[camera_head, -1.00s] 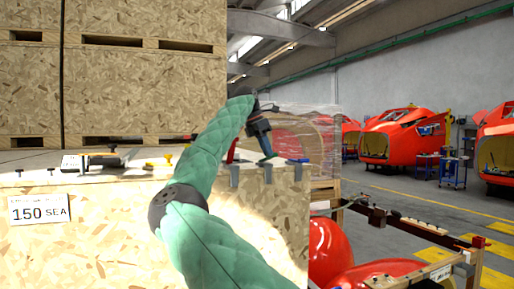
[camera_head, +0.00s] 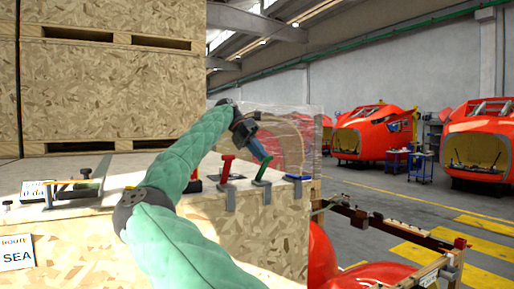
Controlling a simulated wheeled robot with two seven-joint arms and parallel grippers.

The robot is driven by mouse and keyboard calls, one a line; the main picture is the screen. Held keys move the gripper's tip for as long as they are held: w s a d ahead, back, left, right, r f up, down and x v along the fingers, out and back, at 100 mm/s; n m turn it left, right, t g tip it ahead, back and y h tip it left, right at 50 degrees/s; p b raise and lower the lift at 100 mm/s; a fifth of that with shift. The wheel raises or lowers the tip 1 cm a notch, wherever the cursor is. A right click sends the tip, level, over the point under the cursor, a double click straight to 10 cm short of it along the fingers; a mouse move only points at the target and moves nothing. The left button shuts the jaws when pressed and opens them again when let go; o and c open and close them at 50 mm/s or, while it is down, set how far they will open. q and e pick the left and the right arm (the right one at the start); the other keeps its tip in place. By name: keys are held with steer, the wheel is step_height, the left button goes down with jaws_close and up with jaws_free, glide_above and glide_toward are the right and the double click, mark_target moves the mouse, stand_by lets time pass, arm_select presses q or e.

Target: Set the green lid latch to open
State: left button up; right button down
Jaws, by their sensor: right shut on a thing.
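The green lid latch (camera_head: 264,168) is at the front edge of the wooden crate's top, on a grey bracket. Its lever stands up, leaning slightly. My right gripper (camera_head: 266,158) reaches over from the left, its jaws pointing down and shut at the top of the green lever. The jaws hide the lever's upper end. A red latch (camera_head: 227,166) stands up to the left, and a blue latch (camera_head: 299,177) lies low to the right. My left gripper is not in view.
The crate (camera_head: 255,235) fills the lower middle, with stacked wooden crates (camera_head: 110,95) behind it at left. Tools and a label lie on its left top. Red nosecones (camera_head: 370,135) stand beyond on the right, and a red part (camera_head: 322,255) sits close below right.

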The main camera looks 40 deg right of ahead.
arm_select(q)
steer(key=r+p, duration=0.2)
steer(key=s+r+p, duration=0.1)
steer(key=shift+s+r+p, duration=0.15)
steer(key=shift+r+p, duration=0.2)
arm_select(e)
steer(key=shift+w+d+r+g, duration=0.15)
steer(key=shift+w+r+g, duration=0.1)
steer(key=shift+w+g, duration=0.6)
steer(key=c, duration=1.4)
jaws_free()
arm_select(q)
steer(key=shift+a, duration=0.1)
arm_select(e)
steer(key=shift+o, duration=0.2)
